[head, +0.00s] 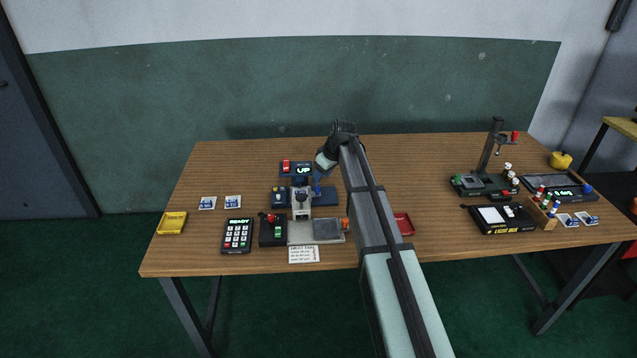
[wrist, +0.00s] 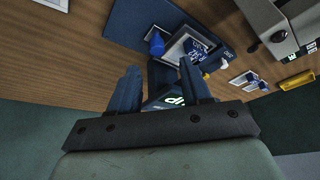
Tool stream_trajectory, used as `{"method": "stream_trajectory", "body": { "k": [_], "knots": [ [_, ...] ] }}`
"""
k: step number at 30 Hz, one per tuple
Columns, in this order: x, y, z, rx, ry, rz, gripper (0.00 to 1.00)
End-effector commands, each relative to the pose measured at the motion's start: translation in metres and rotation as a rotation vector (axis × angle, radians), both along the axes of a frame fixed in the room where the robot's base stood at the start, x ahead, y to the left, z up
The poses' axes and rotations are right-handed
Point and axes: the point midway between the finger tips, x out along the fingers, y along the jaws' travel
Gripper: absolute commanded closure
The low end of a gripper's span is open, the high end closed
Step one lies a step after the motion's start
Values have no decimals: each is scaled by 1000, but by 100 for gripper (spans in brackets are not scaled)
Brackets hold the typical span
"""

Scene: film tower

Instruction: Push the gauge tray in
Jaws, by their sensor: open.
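The gauge is a dark blue unit at the middle back of the table, with a lit display (head: 303,170) reading "UP". I take its tray to be the pale square plate (wrist: 172,51) in the wrist view, with a blue block (wrist: 196,50) on it and a blue knob (wrist: 155,43) at its side. My gripper (wrist: 159,68) is open and empty. Its fingers point down at the gauge, close to the knob and plate; contact cannot be told. Part of the display shows between the fingers. In the head view my arm hides some of this area.
A grey press (head: 301,202) stands just in front of the gauge, with a grey plate (head: 327,230) and orange knob (head: 345,224). A keypad (head: 237,235) and yellow box (head: 172,222) lie left. A red tray (head: 404,224) and light box (head: 498,218) are right.

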Motion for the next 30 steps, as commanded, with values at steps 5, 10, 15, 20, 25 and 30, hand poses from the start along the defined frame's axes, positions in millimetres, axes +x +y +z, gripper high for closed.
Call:
{"method": "stream_trajectory", "body": {
  "k": [5, 10, 15, 20, 25, 30],
  "knots": [
    [-9, -10, 32, 0, -2, -2, 52],
    [-16, -16, 55, 1, -2, 0, 52],
    [-20, -19, 67, 1, 0, 0, 52],
    [-21, -21, 71, 1, 0, 0, 52],
    [-21, -21, 71, 1, 1, 0, 52],
    [-21, -16, 70, 6, 3, 5, 52]
  ]
}}
